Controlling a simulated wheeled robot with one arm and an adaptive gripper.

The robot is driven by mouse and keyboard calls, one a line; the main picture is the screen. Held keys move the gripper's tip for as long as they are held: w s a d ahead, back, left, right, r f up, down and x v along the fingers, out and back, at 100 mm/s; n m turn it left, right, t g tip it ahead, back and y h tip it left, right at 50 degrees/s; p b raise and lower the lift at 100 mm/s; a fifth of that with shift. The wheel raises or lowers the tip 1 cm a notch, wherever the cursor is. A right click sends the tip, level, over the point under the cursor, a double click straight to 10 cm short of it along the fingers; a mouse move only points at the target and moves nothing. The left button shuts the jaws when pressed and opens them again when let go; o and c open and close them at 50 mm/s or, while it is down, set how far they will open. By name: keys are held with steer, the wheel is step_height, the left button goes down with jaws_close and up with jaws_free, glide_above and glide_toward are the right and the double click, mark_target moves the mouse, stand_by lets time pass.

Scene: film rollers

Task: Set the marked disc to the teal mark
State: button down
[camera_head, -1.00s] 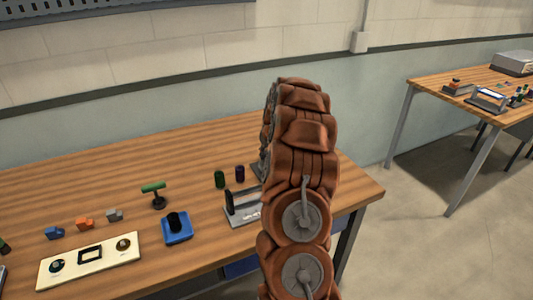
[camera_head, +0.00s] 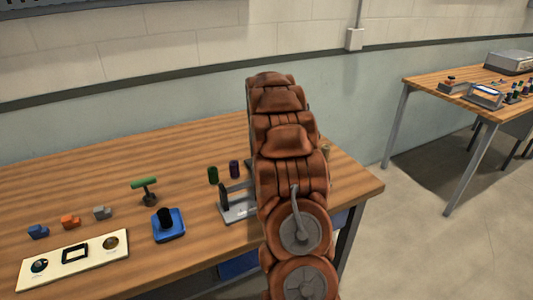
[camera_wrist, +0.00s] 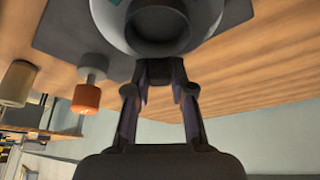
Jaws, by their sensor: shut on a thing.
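In the wrist view, a pale round disc (camera_wrist: 188,30) with a dark round hub fills the top middle, cut off by the frame's top edge. A small teal patch (camera_wrist: 115,3) shows at its upper left. My gripper (camera_wrist: 160,72) reaches the disc's lower side, with its two dark fingers close together. It is shut on what looks like part of the disc; the exact contact is hard to see. In the head view my brown arm hides the gripper and the disc.
In the wrist view, an orange roller (camera_wrist: 86,98) and a cream roller (camera_wrist: 16,84) stand at left, near a dark grey plate (camera_wrist: 60,30). In the head view, a cream panel (camera_head: 95,262), a blue block (camera_head: 168,232) and a grey stand (camera_head: 236,210) are left of my arm.

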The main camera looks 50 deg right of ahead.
steer(key=shift+s+d+m+h+b, duration=0.15)
steer(key=shift+s+m+h+b, duration=0.15)
steer(key=shift+m+b, duration=0.45)
steer(key=shift+g, duration=0.3)
steer(key=c, duration=1)
jaws_free()
steer(key=v, duration=1.2)
steer(key=shift+d, duration=0.1)
